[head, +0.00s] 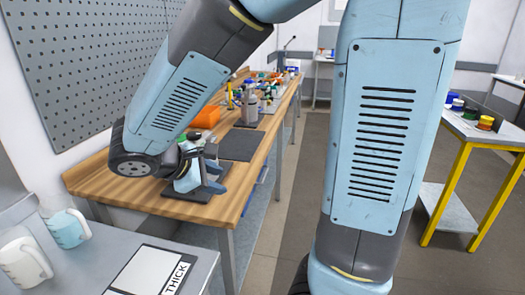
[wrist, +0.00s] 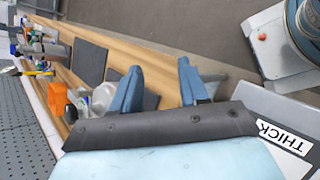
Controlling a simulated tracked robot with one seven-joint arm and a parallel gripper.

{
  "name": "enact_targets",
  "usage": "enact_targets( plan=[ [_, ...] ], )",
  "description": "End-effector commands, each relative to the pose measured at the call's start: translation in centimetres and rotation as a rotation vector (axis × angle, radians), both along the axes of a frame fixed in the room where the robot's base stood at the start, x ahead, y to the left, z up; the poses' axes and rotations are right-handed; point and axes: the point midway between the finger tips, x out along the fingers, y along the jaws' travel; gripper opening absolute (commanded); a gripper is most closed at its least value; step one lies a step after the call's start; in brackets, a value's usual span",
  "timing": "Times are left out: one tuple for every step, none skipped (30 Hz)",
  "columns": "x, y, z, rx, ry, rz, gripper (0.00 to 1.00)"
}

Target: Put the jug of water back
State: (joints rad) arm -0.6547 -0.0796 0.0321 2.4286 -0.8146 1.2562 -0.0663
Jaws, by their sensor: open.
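Two jugs stand on the grey table at the lower left of the head view. One is pale blue (head: 66,230) and the other is white (head: 25,265). I cannot tell for certain which holds water. My gripper (head: 208,180) is over the near end of the wooden bench, well to the right of and beyond both jugs. Its blue fingers are apart in the wrist view (wrist: 157,85), with nothing clearly held between them. A whitish item (wrist: 103,97) shows beside one finger, partly hidden. Neither jug can be made out for certain in the wrist view.
The wooden bench (head: 217,208) holds a dark mat (head: 241,146), an orange bin (head: 206,117) and several small bottles farther back. A card marked THICK (head: 150,275) lies on the grey table. A yellow-legged table (head: 490,133) stands right. Pegboard lines the left wall.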

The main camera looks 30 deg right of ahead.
Motion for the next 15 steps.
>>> enact_targets(
  plan=[
    [-0.7, -1.3, 0.6, 0.068, -0.023, -0.071, 0.44],
    [-1.1, -1.8, 0.7, 0.107, -0.033, -0.109, 0.44],
    [-1.6, -2.4, 1.0, 0.161, -0.049, -0.159, 0.44],
    [-2.1, -2.9, 1.2, 0.201, -0.062, -0.197, 0.44],
    [-2.5, -3.3, 1.5, 0.241, -0.076, -0.234, 0.44],
    [-3.0, -3.8, 1.8, 0.294, -0.096, -0.283, 0.44],
    [-3.4, -4.1, 2.0, 0.334, -0.113, -0.319, 0.44],
    [-3.7, -4.4, 2.3, 0.373, -0.13, -0.356, 0.44],
    [-4.2, -4.7, 2.6, 0.427, -0.155, -0.402, 0.44],
    [-4.6, -5.0, 2.9, 0.466, -0.175, -0.436, 0.44],
    [-4.9, -5.2, 3.2, 0.506, -0.195, -0.47, 0.44],
    [-5.4, -5.4, 3.6, 0.56, -0.223, -0.515, 0.44],
    [-5.7, -5.6, 3.9, 0.598, -0.245, -0.547, 0.44],
    [-6.0, -5.8, 4.2, 0.637, -0.269, -0.579, 0.44],
    [-6.4, -6.0, 4.7, 0.69, -0.3, -0.621, 0.44]
  ],
)
